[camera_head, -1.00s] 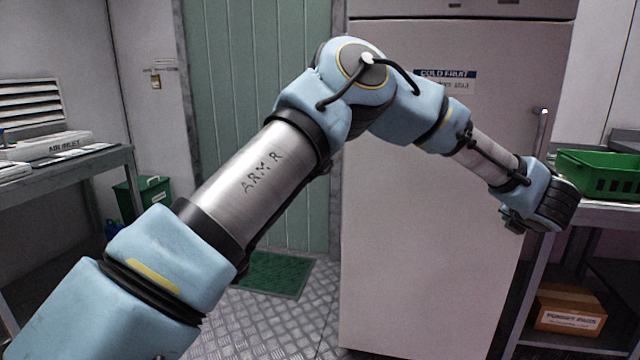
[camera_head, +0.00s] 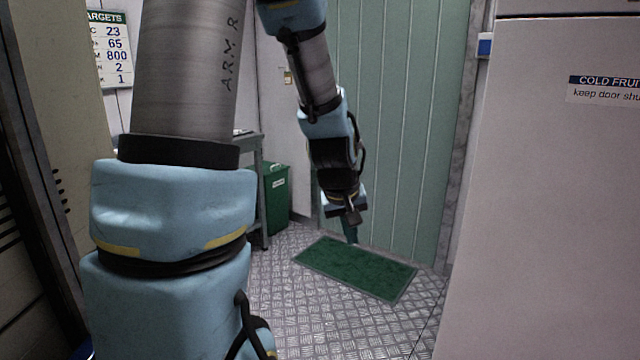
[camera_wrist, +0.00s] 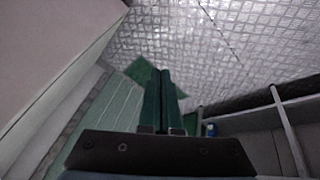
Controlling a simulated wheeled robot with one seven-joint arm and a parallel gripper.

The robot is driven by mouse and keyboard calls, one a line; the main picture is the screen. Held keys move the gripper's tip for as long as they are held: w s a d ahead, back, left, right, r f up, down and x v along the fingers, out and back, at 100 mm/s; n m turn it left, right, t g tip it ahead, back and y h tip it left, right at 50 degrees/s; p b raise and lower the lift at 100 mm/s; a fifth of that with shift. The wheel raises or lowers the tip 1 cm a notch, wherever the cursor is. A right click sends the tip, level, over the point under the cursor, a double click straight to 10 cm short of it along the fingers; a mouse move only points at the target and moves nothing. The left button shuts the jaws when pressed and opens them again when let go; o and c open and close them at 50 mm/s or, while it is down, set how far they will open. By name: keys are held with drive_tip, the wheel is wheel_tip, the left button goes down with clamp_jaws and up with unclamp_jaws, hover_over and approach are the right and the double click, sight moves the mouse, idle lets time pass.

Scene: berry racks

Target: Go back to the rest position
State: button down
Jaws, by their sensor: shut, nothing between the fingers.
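My gripper (camera_head: 352,236) hangs down in the head view, in front of the green slatted door and just above the far-left part of the green floor mat. In the wrist view its two green fingers (camera_wrist: 161,75) lie side by side, closed, with nothing between them. My arm is folded, with the upper link rising close to the camera and the forearm coming down beyond it.
A pale fridge (camera_head: 560,200) labelled "COLD FRUIT" fills the right side. The green mat (camera_head: 372,273) lies on open metal floor (camera_head: 320,325). A green bin (camera_head: 276,200) and a grey table (camera_head: 259,160) stand at the left. A numbers sign (camera_head: 110,50) hangs on the wall.

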drive_tip(key=s+a+m+g+y, duration=0.2)
drive_tip(key=s+a, duration=0.7)
drive_tip(key=a, duration=0.5)
wheel_tip(320, 180, up, 12)
drive_tip(key=p, duration=1.3)
drive_tip(key=shift+d, duration=0.15)
drive_tip(key=shift+s+d, duration=0.1)
